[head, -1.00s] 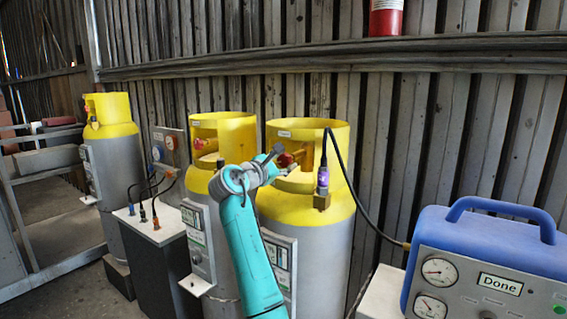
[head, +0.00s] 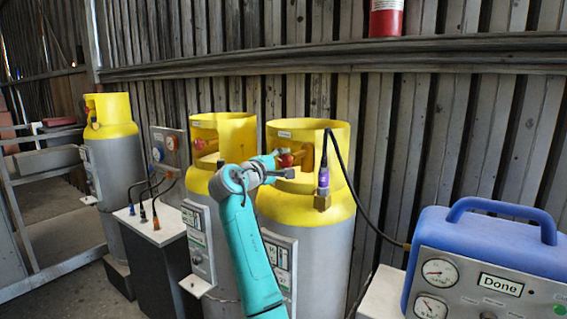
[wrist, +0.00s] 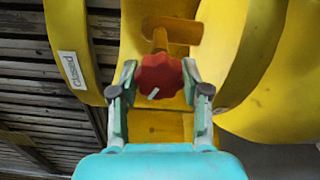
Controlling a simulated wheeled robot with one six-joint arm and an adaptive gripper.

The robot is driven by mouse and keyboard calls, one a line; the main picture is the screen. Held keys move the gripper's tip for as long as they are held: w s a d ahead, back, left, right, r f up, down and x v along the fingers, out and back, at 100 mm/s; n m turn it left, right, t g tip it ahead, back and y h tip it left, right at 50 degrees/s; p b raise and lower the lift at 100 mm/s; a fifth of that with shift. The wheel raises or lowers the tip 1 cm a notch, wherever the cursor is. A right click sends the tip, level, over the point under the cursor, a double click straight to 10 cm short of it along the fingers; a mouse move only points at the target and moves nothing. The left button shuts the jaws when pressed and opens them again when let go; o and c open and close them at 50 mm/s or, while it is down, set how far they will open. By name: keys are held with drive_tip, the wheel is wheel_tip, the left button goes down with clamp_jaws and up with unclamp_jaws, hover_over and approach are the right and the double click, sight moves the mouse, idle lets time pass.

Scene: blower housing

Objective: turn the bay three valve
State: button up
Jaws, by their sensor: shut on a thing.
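A red valve knob (wrist: 158,77) with a white mark sits inside the yellow collar of the right-hand cylinder (head: 309,205). It also shows in the head view (head: 286,159). My gripper (wrist: 159,70) is shut on this knob, one finger on each side. In the head view my gripper (head: 284,166) reaches into the collar opening, and its fingers partly hide the knob. I cannot read a bay number.
Another yellow-topped cylinder (head: 224,136) with a red knob stands close to the left, and a third (head: 112,150) stands farther left. A black hose (head: 359,208) runs from the right cylinder's fitting (head: 323,182) to the blue machine (head: 490,245), whose display reads "Done".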

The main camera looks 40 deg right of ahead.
drive_tip(key=m, duration=0.6)
drive_tip(key=shift+m, duration=0.3)
drive_tip(key=m, duration=0.6)
drive_tip(key=shift+s, duration=0.1)
drive_tip(key=shift+m, duration=0.3)
drive_tip(key=o, duration=1.1)
drive_tip(key=shift+r, duration=0.1)
drive_tip(key=shift+o, duration=0.2)
drive_tip(key=v, duration=1.2)
